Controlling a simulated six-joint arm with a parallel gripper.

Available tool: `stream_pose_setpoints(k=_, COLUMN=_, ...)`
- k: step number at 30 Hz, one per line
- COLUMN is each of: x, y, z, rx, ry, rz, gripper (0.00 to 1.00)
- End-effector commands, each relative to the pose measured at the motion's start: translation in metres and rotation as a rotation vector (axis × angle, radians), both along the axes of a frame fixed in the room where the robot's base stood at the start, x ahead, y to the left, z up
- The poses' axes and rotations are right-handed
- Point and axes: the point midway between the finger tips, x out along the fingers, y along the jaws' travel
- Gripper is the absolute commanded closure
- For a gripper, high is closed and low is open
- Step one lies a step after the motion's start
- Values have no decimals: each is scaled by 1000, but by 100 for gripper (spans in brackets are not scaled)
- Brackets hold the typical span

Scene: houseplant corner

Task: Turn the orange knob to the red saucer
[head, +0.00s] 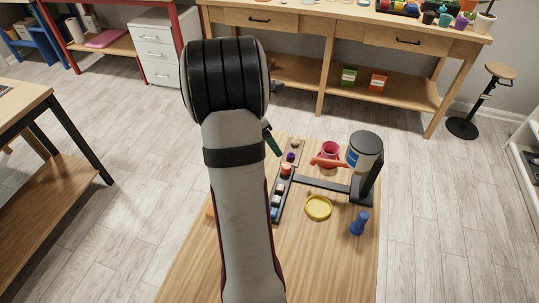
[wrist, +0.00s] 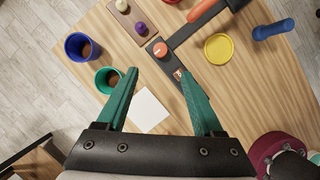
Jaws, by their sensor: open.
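The orange knob (wrist: 160,49) sits on a dark strip on the wooden table in the wrist view. It also shows as an orange-red cap (head: 286,169) in the head view. Next to it on the strip is a small marking with white and red (wrist: 178,73), too small to read. I cannot make out a red saucer; a yellow saucer (wrist: 218,49) lies right of the knob. My gripper (wrist: 159,72) is open and empty, its green fingers spread, with the knob just beyond and between the tips. In the head view my arm hides much of it.
A blue object (head: 359,222) stands at the right. A blue cup (wrist: 83,47), green cup (wrist: 107,80) and white card (wrist: 149,110) lie left of the strip.

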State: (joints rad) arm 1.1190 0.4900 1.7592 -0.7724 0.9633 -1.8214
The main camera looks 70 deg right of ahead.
Motion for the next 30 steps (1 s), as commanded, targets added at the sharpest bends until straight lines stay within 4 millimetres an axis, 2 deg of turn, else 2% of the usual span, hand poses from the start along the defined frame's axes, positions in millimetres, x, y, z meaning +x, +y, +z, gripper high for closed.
stream_pose_setpoints(k=6, x=-19, y=-16, z=-62, rx=5, ry=1, rz=-4, gripper=31)
stream_pose_setpoints(k=12, x=-31, y=-29, z=-106, rx=2, ry=0, rz=-2, gripper=31)
stream_pose_setpoints(k=18, x=-36, y=-35, z=-123, rx=1, ry=-1, rz=-3, gripper=31)
stream_pose_setpoints(k=26, x=-36, y=-36, z=-125, rx=0, ry=-2, rz=-4, gripper=31)
stream_pose_setpoints(k=27, x=-36, y=-36, z=-125, rx=0, ry=-2, rz=-4, gripper=33)
stream_pose_setpoints(k=30, x=-36, y=-36, z=-125, rx=0, ry=-2, rz=-4, gripper=51)
